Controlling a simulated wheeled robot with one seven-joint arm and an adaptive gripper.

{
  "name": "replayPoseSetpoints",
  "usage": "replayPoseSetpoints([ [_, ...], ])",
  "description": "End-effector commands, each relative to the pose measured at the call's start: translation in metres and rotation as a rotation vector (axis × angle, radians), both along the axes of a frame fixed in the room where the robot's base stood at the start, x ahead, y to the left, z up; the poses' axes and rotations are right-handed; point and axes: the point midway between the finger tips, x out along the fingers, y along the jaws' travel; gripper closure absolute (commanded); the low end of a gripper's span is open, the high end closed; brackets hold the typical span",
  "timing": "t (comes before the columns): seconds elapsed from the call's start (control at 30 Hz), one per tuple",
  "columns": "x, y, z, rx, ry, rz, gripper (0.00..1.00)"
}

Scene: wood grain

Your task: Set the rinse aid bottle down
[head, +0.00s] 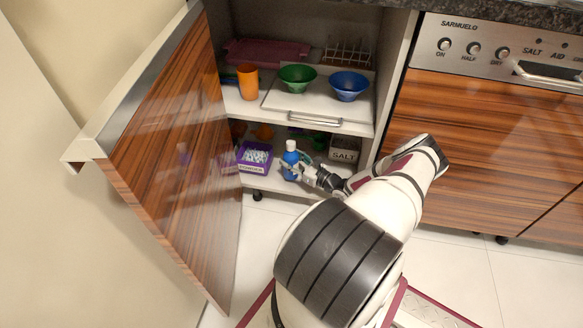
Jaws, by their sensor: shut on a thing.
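The rinse aid bottle (291,155) is blue with a white cap. It stands upright at the lower shelf of the open cabinet, between a purple powder box and a salt box. My gripper (293,167) reaches in from the right and is shut on the bottle's body. The fingers cover part of the bottle, and I cannot tell whether its base touches the shelf (262,184).
The purple powder box (255,158) is left of the bottle and the salt box (344,152) is right. Above, the upper shelf holds an orange cup (248,82), a green bowl (297,77) and a blue bowl (348,86). The wooden cabinet door (175,160) stands open at left.

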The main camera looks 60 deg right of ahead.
Motion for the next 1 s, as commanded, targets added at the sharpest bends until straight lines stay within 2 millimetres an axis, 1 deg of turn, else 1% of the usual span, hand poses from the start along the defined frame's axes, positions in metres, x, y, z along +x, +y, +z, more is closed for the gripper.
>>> replayPoseSetpoints([
  [0.03,0.0,0.0,-0.008,0.001,-0.001,0.0,0.97],
  [0.1,0.0,0.001,-0.017,0.001,-0.001,0.0,0.97],
  [0.23,0.0,0.001,-0.029,0.0,-0.002,0.0,0.97],
  [0.5,0.0,0.0,-0.029,0.0,-0.002,0.0,0.97],
  [0.63,0.0,0.001,-0.032,0.0,-0.002,0.0,0.97],
  [0.67,0.0,0.001,-0.032,0.0,-0.001,0.001,0.49],
  [0.7,0.0,0.001,-0.032,0.0,0.0,0.001,0.4],
  [0.73,0.0,0.001,-0.032,0.0,0.0,0.001,0.33],
  [1.0,0.0,0.001,-0.032,0.0,0.0,0.0,0.33],
])
